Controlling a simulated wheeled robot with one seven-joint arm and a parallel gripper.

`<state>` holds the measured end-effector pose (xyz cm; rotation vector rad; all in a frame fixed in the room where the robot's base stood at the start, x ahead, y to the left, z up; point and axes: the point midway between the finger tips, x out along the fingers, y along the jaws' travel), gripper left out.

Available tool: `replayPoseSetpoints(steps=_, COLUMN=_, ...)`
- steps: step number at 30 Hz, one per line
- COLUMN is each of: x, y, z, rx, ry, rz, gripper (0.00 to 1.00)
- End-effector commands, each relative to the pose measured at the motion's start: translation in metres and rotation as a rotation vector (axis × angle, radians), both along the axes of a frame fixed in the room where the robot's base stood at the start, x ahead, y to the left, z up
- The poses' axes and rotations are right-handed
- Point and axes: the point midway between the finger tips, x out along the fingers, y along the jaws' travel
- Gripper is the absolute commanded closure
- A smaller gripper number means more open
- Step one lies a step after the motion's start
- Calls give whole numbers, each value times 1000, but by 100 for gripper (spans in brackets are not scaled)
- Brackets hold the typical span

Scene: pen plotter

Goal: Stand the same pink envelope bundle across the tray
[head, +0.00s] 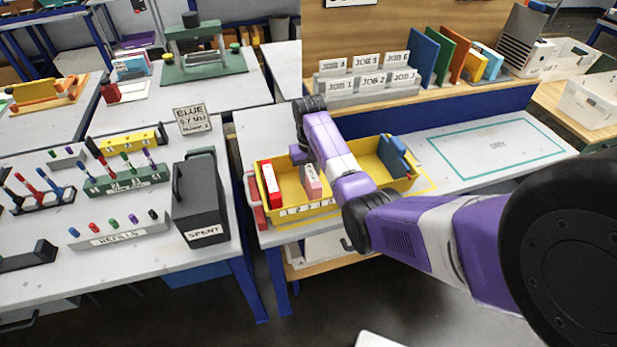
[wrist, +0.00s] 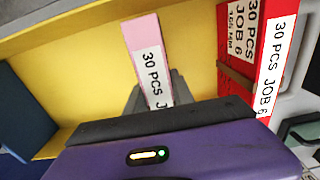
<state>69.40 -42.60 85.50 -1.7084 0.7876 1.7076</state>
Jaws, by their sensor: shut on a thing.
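The pink envelope bundle (head: 313,186) stands in the yellow tray (head: 351,151), toward the left half. In the wrist view the pink bundle (wrist: 142,32) has a white band reading "30 PCS J", the rest cut off by my gripper. My gripper (wrist: 152,98) is shut on the near end of the bundle, with grey fingers on either side of it. In the head view my gripper (head: 307,165) reaches down into the tray, and my arm hides part of the tray's middle. Whether the bundle touches the tray floor cannot be told.
A red bundle (head: 270,182) with a "30 PCS JOB 6" label stands at the tray's left end. Blue bundles (head: 393,158) lean at its right end. A rack of job cards (head: 367,85) stands behind. A grey SPENT box (head: 205,200) is on the left table.

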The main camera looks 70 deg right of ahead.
Motion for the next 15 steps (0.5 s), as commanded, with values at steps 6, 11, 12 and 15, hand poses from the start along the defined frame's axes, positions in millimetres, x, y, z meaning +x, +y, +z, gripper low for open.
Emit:
replayPoseSetpoints(steps=6, x=0, y=0, z=-3, rx=0, ry=0, rz=0, gripper=57)
replayPoseSetpoints(steps=11, x=0, y=0, z=-3, rx=0, ry=0, rz=0, gripper=49)
replayPoseSetpoints(steps=12, x=0, y=0, z=-3, rx=1, ry=1, rz=0, gripper=49)
replayPoseSetpoints(steps=15, x=0, y=0, z=-3, rx=1, ry=1, rz=0, gripper=49)
